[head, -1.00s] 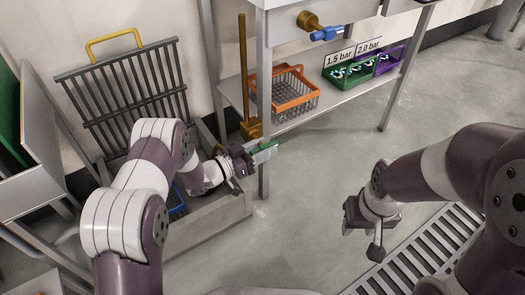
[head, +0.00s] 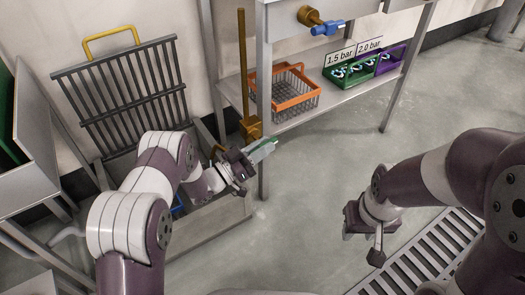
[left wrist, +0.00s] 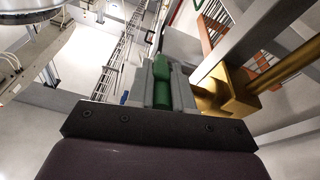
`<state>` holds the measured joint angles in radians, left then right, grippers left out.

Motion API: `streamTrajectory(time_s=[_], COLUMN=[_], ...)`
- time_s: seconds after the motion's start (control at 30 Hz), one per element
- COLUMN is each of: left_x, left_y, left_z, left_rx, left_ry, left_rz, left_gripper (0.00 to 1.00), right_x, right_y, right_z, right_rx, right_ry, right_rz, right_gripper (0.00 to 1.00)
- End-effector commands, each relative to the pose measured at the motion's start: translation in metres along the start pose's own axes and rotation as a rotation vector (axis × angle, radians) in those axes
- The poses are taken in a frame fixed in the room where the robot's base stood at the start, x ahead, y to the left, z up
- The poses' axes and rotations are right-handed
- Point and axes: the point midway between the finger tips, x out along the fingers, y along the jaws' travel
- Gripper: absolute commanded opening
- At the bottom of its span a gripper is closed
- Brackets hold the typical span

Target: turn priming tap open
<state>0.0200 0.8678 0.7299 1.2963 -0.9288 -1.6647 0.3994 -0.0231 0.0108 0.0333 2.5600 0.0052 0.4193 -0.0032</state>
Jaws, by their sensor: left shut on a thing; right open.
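A brass pipe (head: 241,75) runs down to a brass valve body (head: 250,128) beside the table's front left leg. A green handle (head: 263,146) sits just right of the valve body. My left gripper (head: 262,150) is shut on the green handle. In the left wrist view the green handle (left wrist: 162,88) lies between the grey fingers, close beside the brass body (left wrist: 226,90). The joint between handle and valve is hidden. My right gripper (head: 364,218) is open and empty over the floor, away from the valve.
A second brass fitting with a blue handle (head: 327,28) is on the table front above. An orange-rimmed wire basket (head: 290,92), a green bin (head: 345,73) and a purple bin (head: 391,60) stand on the shelf. A dark grille (head: 122,88) leans at left. The middle floor is clear.

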Motion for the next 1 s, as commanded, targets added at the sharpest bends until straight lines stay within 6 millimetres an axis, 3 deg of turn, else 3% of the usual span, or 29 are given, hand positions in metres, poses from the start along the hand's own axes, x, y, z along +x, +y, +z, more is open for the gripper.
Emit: streamTrajectory(time_s=[0.03, 0.4, 1.0], left_x=[-0.002, -0.002, -0.001], left_y=[-0.001, -0.001, 0.0], left_z=[0.007, 0.007, 0.003], left_rx=[-0.001, -0.001, -0.002], left_ry=[0.033, 0.27, 0.373], left_rz=[0.007, 0.054, 0.073], left_gripper=[0.0, 0.0, 0.0], right_x=[0.01, 0.039, 0.049], right_y=[0.0, 0.0, 0.0], right_z=[0.001, 0.005, 0.006], right_rx=[0.0, 0.0, 0.0], right_ry=[0.0, 0.0, 0.0], right_rz=[0.0, 0.0, 0.0], right_gripper=[0.43, 0.43, 0.43])
